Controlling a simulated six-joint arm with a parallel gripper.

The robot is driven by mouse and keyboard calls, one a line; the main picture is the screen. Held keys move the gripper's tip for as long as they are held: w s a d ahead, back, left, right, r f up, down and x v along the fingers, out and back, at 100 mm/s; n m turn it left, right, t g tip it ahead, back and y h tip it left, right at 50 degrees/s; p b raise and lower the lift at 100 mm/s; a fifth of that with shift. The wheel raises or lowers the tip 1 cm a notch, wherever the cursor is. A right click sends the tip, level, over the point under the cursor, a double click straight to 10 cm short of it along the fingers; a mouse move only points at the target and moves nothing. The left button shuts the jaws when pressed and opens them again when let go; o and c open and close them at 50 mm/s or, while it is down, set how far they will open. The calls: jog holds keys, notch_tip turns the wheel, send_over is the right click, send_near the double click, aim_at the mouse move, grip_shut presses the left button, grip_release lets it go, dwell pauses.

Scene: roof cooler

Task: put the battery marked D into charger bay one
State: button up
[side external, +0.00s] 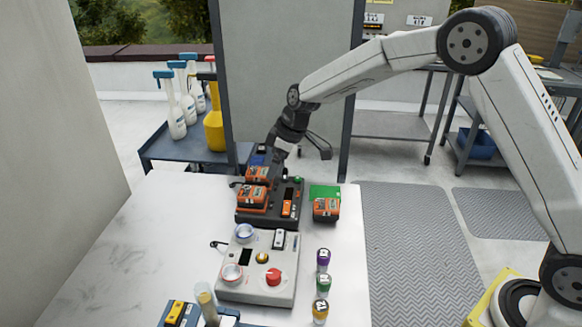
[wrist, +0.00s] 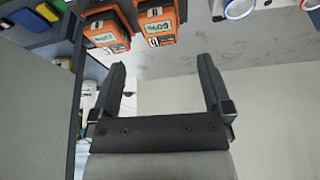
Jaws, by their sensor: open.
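The dark charger (side external: 266,219) stands on the white table. Orange batteries sit on it, one at the front left (side external: 252,195) and one behind it (side external: 257,174). Another orange battery (side external: 326,209) stands apart on the table, by a green patch (side external: 325,191). The wrist view shows two orange batteries side by side, the left one (wrist: 106,30) and the right one (wrist: 156,24). I cannot read which is marked D. My gripper (wrist: 162,64) is open and empty, with both batteries beyond its fingertips. In the side view my gripper is behind the charger, its fingers partly hidden.
A pale control box (side external: 258,285) with a red knob stands in front of the charger. Several small labelled cylinders (side external: 322,284) stand to its right. A blue cart (side external: 190,148) with spray bottles is behind left. The table's left part is clear.

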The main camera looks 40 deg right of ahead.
jog(key=s+d+m+h, duration=0.1)
jog(key=s+d+m, duration=0.1)
jog(key=s, duration=0.7)
jog(key=s+d+f+m+h, duration=0.1)
jog(key=s+d+m, duration=0.2)
jog(key=s, duration=0.7)
jog(key=s+d+m, duration=0.2)
jog(key=s+m, duration=0.1)
jog(key=s, duration=0.6)
jog(key=shift+s+d+f+g+h, duration=0.2)
jog(key=shift+d+f+g+h, duration=0.1)
jog(key=shift+d+h, duration=0.1)
